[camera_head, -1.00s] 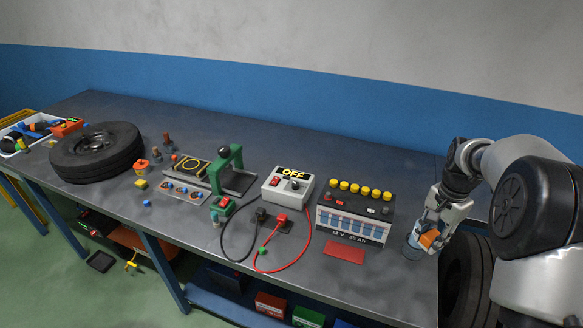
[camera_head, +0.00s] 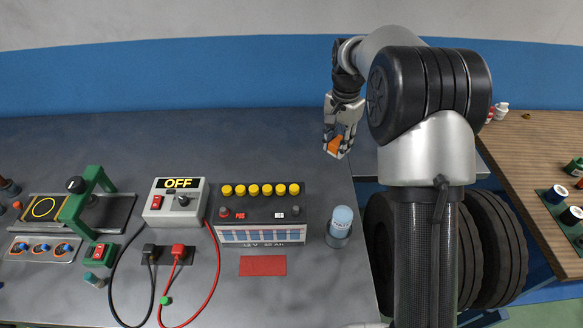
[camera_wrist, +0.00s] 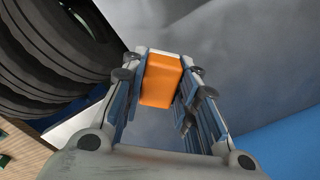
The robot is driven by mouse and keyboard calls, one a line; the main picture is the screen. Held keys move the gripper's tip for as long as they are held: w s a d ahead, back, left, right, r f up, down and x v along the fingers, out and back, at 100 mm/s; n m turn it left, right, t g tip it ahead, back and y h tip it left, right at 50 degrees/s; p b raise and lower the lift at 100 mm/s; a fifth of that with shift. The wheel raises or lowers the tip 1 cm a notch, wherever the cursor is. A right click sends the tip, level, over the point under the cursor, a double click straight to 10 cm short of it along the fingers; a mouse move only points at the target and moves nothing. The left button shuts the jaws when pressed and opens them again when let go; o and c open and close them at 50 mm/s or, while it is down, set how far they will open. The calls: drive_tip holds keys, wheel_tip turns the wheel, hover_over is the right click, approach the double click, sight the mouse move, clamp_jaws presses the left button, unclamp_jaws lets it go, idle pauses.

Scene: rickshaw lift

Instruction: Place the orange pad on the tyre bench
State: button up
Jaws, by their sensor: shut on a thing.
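My gripper (camera_head: 338,141) is shut on the orange pad (camera_head: 334,147) above the right end of the grey metal bench (camera_head: 235,128). In the wrist view the orange pad (camera_wrist: 161,82) is a block with a pale end, held between both fingers. The wooden-topped bench (camera_head: 540,165) stands to the right, past my arm. Upright black tyres (camera_head: 497,250) stand between the two benches; tyres (camera_wrist: 60,50) also show at the left of the wrist view. I cannot tell from the pictures alone which bench is the tyre bench.
A light blue bottle in a cup (camera_head: 341,220), a battery (camera_head: 262,215) and a red pad (camera_head: 263,265) are on the metal bench. A switch box reading OFF (camera_head: 176,200) and cables are farther left. Several small pots (camera_head: 557,194) stand on the wooden bench.

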sight(329, 194)
wheel_tip(329, 194, down, 20)
drive_tip(key=b, duration=0.5)
drive_tip(key=shift+f+b, duration=0.15)
drive_tip(key=shift+b, duration=0.15)
drive_tip(key=o, duration=1.1)
drive_tip(key=shift+c, duration=0.2)
